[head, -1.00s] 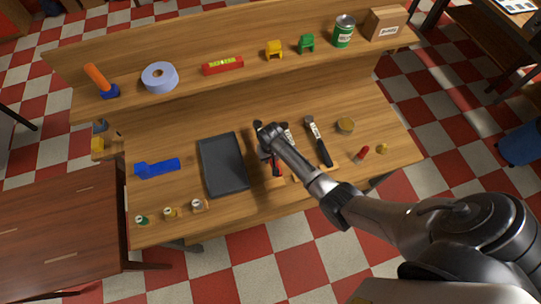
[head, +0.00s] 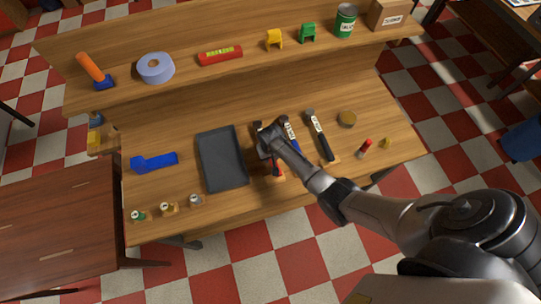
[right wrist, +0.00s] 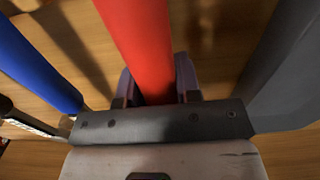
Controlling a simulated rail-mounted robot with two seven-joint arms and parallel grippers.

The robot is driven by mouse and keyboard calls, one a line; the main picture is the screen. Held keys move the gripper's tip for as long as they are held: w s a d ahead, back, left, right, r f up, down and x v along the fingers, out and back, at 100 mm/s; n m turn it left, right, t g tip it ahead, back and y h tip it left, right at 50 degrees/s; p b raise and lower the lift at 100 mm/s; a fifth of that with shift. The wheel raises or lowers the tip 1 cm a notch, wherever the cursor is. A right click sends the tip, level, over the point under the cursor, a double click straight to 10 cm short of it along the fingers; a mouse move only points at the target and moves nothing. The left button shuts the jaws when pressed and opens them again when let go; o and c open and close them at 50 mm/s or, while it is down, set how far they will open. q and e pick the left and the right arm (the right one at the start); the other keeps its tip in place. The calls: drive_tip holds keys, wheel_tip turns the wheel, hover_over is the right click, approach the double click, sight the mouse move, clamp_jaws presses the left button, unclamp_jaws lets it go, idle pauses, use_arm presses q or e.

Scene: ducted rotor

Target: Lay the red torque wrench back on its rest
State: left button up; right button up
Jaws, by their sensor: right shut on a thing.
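The red torque wrench (right wrist: 138,35) runs between the two fingers of my right gripper (right wrist: 158,84) in the right wrist view, and the gripper is shut on it. In the head view my right gripper (head: 266,140) is over the bench just right of the dark tray, and the red handle (head: 277,169) shows below it. My own arm hides much of the wrench. A wooden rest piece (head: 281,179) shows by the handle's end; I cannot tell whether the wrench touches it. My left gripper is not in view.
A blue-handled wrench (head: 291,131) and a black-handled wrench (head: 320,136) lie to the right. The dark tray (head: 222,158) lies close on the left. A shelf (head: 190,75) runs behind.

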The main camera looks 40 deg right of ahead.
idle(0.4)
drive_tip(key=shift+f, duration=0.5)
drive_tip(key=o, duration=0.8)
drive_tip(key=shift+c, duration=0.2)
drive_tip(key=o, duration=0.3)
wheel_tip(320, 180, up, 14)
drive_tip(key=shift+f+p, duration=0.1)
drive_tip(key=shift+p, duration=0.6)
